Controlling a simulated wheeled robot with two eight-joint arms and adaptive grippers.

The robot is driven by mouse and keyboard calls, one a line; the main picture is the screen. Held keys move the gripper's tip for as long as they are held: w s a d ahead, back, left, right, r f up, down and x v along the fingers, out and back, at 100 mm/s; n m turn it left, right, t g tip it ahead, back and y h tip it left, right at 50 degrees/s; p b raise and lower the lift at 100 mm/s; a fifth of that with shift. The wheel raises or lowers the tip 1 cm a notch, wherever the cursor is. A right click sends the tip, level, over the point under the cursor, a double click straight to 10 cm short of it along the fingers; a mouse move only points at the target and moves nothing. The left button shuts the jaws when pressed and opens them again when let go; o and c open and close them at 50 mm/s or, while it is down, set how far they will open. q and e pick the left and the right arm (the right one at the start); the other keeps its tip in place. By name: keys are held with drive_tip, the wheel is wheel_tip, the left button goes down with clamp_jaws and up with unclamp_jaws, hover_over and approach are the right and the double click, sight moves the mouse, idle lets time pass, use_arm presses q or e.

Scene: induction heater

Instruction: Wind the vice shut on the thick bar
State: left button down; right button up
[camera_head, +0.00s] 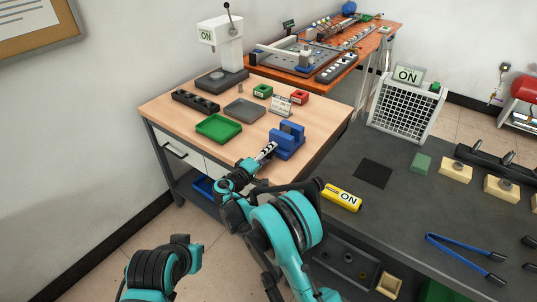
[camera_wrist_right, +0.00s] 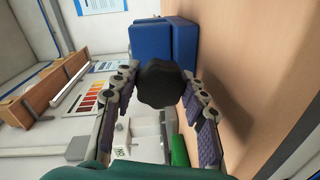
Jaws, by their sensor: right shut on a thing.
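The blue vice (camera_head: 287,144) stands on the wooden table, near its right front edge. In the right wrist view the vice's blue body (camera_wrist_right: 165,45) is just beyond a black lobed knob (camera_wrist_right: 162,83). My right gripper (camera_head: 268,151) reaches the vice from the front left. In the wrist view its fingers (camera_wrist_right: 160,95) lie on either side of the knob and are shut on it. I cannot make out a thick bar in the vice; the gap between its jaws is too small to judge. My left gripper is out of view.
On the wooden table (camera_head: 160,112) are a green tray (camera_head: 218,128), a grey tray (camera_head: 244,110), a black block with holes (camera_head: 195,101), red and green boxes and a white press (camera_head: 222,45). The dark bench (camera_head: 400,195) at right holds a yellow device (camera_head: 342,196).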

drive_tip(key=m, duration=0.4)
drive_tip(key=shift+f+b, duration=0.2)
drive_tip(key=shift+b, duration=0.15)
drive_tip(key=shift+m+t, duration=0.4)
drive_tip(key=shift+m, duration=1.3)
drive_tip(key=o, duration=1.2)
drive_tip(key=shift+c, duration=0.2)
drive_tip(key=shift+r, duration=0.1)
drive_tip(key=v, duration=0.7)
drive_tip(key=shift+s, duration=0.25)
